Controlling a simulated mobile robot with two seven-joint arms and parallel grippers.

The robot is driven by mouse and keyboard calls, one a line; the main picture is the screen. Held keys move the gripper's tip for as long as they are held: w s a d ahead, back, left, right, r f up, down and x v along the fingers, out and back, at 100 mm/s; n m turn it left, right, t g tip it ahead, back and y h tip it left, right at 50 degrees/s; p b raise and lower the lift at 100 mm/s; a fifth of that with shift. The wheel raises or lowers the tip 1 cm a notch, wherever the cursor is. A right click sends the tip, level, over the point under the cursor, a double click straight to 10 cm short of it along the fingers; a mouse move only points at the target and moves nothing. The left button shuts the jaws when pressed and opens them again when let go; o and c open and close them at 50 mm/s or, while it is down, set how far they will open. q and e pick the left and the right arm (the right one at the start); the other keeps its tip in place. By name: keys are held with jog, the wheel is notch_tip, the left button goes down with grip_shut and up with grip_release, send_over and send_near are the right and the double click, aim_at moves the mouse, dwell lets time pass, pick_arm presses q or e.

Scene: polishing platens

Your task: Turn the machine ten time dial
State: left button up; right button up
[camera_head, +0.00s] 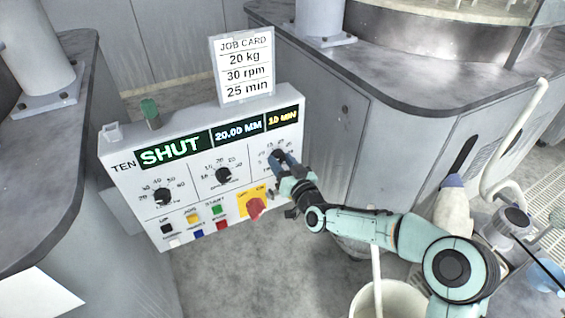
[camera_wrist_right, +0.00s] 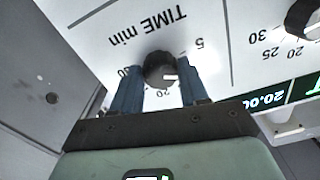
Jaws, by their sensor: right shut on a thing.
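The machine ten panel (camera_head: 180,185) is a white box labelled TEN. Its display (camera_head: 200,140) reads SHUT, 20.00 MM and 10 MIN. The time dial (camera_wrist_right: 160,66) is a small dark round knob with a light mark, under the lettering TIME min in the wrist view. My right gripper (camera_head: 283,160) reaches the panel's right-hand dial, and its blue fingers are shut on the knob, one on each side. In the head view the gripper partly hides the dial. My left gripper is not in view.
A job card (camera_head: 243,65) on top reads 20 kg, 30 rpm, 25 min. Two other dials (camera_head: 162,195) (camera_head: 223,175), coloured buttons and a red switch (camera_head: 255,207) on yellow share the panel. Grey benches (camera_head: 400,85) flank it. A white bucket (camera_head: 392,300) stands at the lower right.

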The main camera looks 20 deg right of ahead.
jog(key=m, duration=0.4)
jog(key=shift+f+m, duration=0.1)
jog(key=shift+m, duration=0.2)
jog(key=m, duration=0.4)
jog(key=shift+a+m+p, duration=0.1)
jog(key=shift+m+p, duration=0.2)
jog(key=shift+p, duration=0.1)
jog(key=m+p, duration=0.1)
jog(key=m, duration=0.3)
jog(key=shift+m, duration=0.3)
jog(key=m+p, duration=0.1)
jog(key=m, duration=0.4)
pick_arm(q)
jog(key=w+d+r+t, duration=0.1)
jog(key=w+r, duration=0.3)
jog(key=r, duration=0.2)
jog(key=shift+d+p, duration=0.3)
jog(key=shift+p, duration=0.15)
pick_arm(e)
jog(key=m, duration=0.6)
jog(key=shift+r, duration=0.2)
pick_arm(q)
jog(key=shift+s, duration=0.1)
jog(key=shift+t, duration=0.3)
pick_arm(e)
jog(key=o, duration=1.1)
jog(key=shift+c, duration=0.2)
jog(key=shift+s, duration=0.1)
